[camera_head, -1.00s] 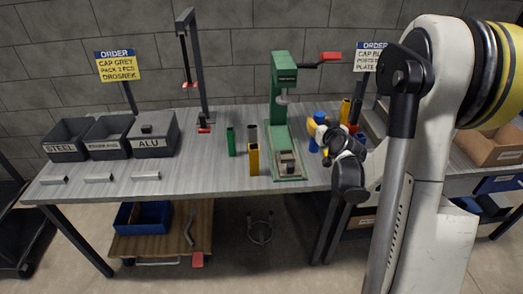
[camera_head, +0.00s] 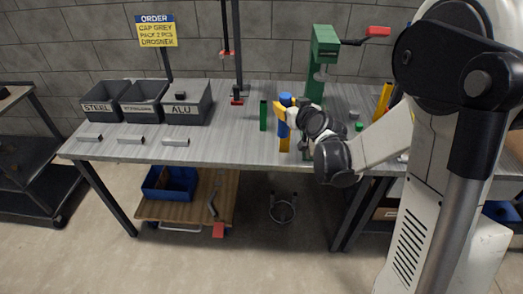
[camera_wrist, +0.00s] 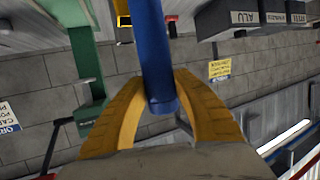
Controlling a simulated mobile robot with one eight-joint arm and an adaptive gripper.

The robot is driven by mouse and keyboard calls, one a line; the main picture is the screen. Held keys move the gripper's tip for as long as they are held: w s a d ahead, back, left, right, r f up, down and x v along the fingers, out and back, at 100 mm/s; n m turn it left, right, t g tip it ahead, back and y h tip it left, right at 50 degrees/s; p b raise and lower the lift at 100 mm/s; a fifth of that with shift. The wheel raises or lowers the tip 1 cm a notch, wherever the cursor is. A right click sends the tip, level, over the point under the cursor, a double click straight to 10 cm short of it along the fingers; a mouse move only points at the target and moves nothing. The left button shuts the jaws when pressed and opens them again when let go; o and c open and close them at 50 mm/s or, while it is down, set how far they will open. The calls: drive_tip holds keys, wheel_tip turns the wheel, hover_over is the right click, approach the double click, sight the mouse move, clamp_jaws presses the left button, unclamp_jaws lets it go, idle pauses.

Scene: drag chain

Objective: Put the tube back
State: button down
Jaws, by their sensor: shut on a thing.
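My gripper (camera_head: 285,108) has yellow fingers and is shut on a blue tube (camera_head: 285,126). It holds the tube roughly upright over the workbench, left of the green press. The wrist view shows the blue tube (camera_wrist: 151,50) between the yellow fingers (camera_wrist: 163,88). A green tube (camera_head: 263,115) stands on the bench just left of the held tube. A yellow tube (camera_head: 285,144) stands at the bench front, below the held tube in the picture. I cannot tell whether the blue tube touches anything below. My gripper and wrist hide part of this area.
The green press (camera_head: 324,65) with a red handle stands behind my wrist. A dark stand (camera_head: 238,50) rises at the back. Bins labelled STEEL (camera_head: 101,107) and ALU (camera_head: 182,109) sit at the left, with metal pieces (camera_head: 131,140) before them. A yellow tube (camera_head: 384,98) stands at the right.

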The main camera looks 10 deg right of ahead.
drive_tip(key=w+a+f+b, duration=0.2)
drive_tip(key=w+a+b, duration=0.1)
drive_tip(key=w+a, duration=0.35)
wheel_tip(320, 180, down, 10)
drive_tip(key=b, duration=0.5)
drive_tip(key=shift+w+d, duration=0.25)
drive_tip(key=shift+w, duration=0.15)
drive_tip(key=c, duration=1.1)
unclamp_jaws()
drive_tip(key=shift+f, duration=0.1)
drive_tip(key=shift+o, duration=0.2)
